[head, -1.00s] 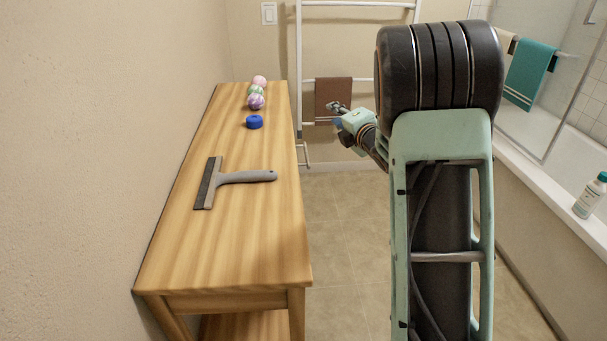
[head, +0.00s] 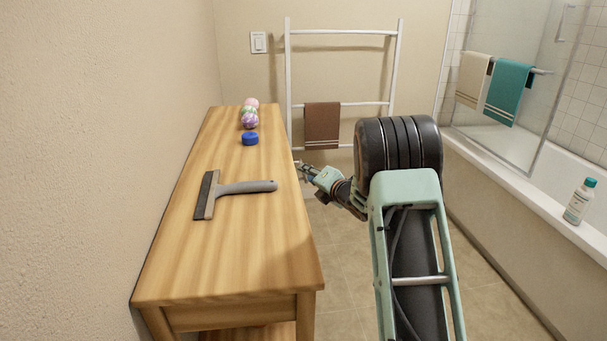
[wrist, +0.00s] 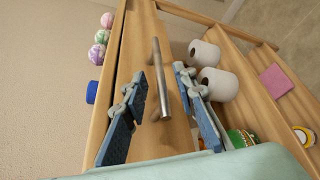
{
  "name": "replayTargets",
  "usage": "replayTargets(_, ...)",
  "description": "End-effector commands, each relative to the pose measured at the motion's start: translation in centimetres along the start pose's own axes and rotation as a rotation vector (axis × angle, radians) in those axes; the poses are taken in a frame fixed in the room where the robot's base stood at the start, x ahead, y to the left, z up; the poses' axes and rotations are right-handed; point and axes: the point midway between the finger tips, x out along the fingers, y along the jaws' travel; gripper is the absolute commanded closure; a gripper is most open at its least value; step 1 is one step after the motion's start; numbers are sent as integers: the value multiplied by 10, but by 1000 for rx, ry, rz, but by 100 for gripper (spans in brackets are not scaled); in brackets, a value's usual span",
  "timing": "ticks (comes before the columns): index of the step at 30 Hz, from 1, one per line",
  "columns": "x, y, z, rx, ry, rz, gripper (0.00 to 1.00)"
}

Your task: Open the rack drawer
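The wooden rack (head: 250,255) stands along the left wall in the head view. Its drawer front (wrist: 138,48) fills the middle of the wrist view, turned sideways, and looks flush with the frame. A metal bar handle (wrist: 160,78) is on the drawer front. My gripper (wrist: 160,88) is open, with one blue finger on each side of the handle. A gap shows on both sides, so the fingers do not appear to grip it. In the head view my gripper (head: 303,170) is at the rack's right side, near its far end, its tips partly hidden.
A squeegee (head: 235,188), a blue puck (head: 250,139) and several pastel balls (head: 250,117) are on the rack top. Toilet rolls (wrist: 213,82) sit on a lower shelf. A white towel ladder (head: 289,80) stands behind, the bathtub (head: 480,150) to the right. Floor between is clear.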

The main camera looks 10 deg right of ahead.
Motion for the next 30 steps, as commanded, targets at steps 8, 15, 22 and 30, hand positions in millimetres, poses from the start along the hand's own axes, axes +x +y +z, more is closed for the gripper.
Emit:
replayTargets(8,31,0,0,0,0,0,74)
replayTargets(15,36,1,0,2,-1,1,74)
replayTargets(22,36,0,0,2,-1,0,82)
replayTargets(30,36,0,0,2,-1,0,100)
